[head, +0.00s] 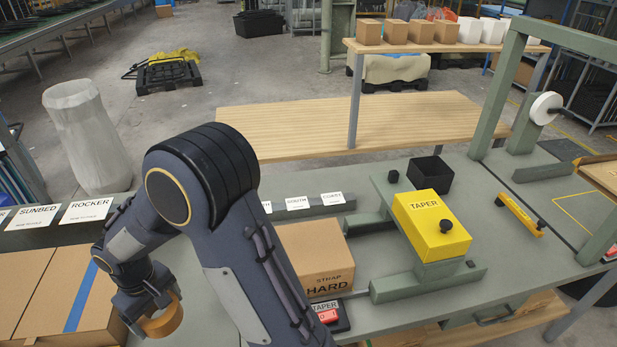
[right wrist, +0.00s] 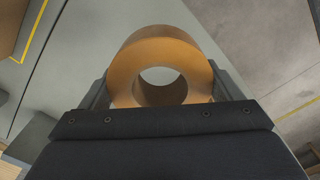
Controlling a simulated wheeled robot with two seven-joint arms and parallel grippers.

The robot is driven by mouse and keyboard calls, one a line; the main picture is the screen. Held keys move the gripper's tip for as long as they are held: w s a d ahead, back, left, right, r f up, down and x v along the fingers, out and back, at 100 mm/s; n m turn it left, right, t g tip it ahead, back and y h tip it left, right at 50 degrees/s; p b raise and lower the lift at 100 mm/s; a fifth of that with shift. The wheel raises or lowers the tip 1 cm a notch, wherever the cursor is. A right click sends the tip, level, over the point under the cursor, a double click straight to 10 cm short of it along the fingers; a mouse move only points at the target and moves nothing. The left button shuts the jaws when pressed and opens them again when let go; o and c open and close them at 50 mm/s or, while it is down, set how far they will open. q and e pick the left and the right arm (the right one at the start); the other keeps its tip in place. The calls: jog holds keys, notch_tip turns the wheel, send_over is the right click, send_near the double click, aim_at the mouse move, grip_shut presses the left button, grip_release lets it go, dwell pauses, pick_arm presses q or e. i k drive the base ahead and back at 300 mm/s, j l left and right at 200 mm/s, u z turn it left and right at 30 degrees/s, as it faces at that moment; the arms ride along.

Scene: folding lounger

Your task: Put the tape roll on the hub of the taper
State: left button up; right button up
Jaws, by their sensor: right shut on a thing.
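The tape roll (head: 163,318) is a tan-brown ring at the lower left of the head view. The taper (head: 415,215) is a yellow labelled block on a green frame, right of centre, well away from the roll. A black round knob (head: 446,226) sits on its face. My left gripper is not in view.
A carton marked STRAP HARD (head: 315,258) stands between my arm and the taper. A carton with blue tape (head: 68,300) lies at the left. A black open bin (head: 432,174) stands behind the taper. A green gantry (head: 497,95) with a white roll (head: 546,108) rises at the right.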

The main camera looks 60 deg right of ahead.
aim_at(392, 181)
jog(key=k+l, duration=1)
jog(key=k, duration=0.2)
jog(key=k+l, duration=0.5)
jog(key=k+u, duration=0.05)
jog(key=k, duration=0.05)
